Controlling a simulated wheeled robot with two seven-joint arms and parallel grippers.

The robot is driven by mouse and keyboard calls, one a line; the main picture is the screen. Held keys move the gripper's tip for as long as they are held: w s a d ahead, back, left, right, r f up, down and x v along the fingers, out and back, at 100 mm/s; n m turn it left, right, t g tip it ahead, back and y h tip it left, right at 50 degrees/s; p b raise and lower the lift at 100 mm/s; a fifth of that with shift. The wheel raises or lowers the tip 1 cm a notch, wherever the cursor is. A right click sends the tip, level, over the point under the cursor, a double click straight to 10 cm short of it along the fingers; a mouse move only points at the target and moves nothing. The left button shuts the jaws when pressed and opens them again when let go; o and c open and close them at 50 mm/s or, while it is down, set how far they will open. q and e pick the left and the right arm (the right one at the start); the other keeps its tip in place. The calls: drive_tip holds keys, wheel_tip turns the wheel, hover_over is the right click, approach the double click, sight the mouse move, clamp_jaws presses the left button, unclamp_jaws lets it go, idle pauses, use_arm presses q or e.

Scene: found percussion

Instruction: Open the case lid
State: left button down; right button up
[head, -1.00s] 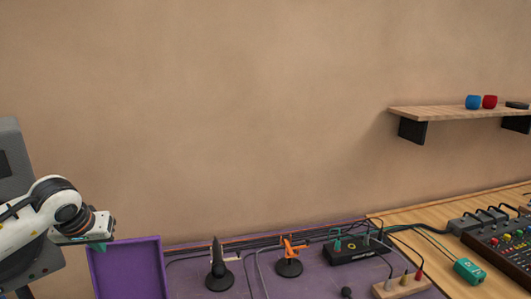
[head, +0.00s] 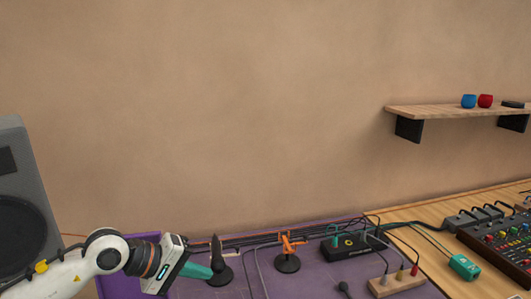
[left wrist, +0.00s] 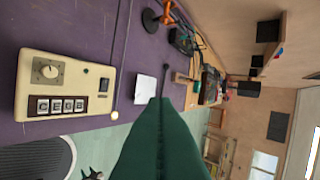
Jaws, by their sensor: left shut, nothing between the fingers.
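A purple panel with a raised rim (head: 112,284) stands upright at the lower left of the head view, partly hidden behind my left arm. It may be the case lid; I cannot tell for sure, and no case body shows clearly. My left gripper (head: 208,271) has green fingers, shut and empty, pointing right in front of the panel, near a black cone on a round base (head: 222,272). In the left wrist view the shut fingers (left wrist: 161,104) hang over the purple surface, with nothing between them. My right gripper is not in view.
A purple table top (head: 318,276) carries an orange stand (head: 288,262), a black cable box (head: 353,246) and cables. A mixer (head: 503,245) sits at the right. A cream box with a dial (left wrist: 66,82) and a white card (left wrist: 145,89) show in the left wrist view. A grey speaker (head: 22,190) stands left.

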use_arm(q)
drive_tip(key=s+d+r+n+t+h, duration=0.5)
drive_tip(key=d+r+n+t+h, duration=0.35)
drive_tip(key=n, duration=1.15)
drive_tip(key=a+f+n+t+y, duration=0.2)
drive_tip(key=a+f+n+y, duration=0.55)
drive_tip(key=n, duration=0.75)
drive_tip(key=a+f+n+t+y, duration=0.1)
drive_tip(key=a+f+n+y, duration=0.4)
drive_tip(key=n+y, duration=0.75)
drive_tip(key=s+a+f+n+g+h, duration=0.1)
drive_tip(key=s+f+n+g, duration=0.6)
drive_tip(key=s+f+n, duration=0.4)
drive_tip(key=s+a+f+n+g+h, duration=0.2)
drive_tip(key=s+f+n+g, duration=0.5)
drive_tip(key=s, duration=0.6)
wheel_tip(320, 180, down, 27)
drive_tip(key=s+m, duration=0.1)
drive_tip(key=s+a+f+g, duration=0.2)
drive_tip(key=s+f, duration=1.3)
drive_tip(key=s, duration=0.1)
drive_tip(key=shift+a+f+y, duration=0.35)
drive_tip(key=shift+a+f, duration=0.05)
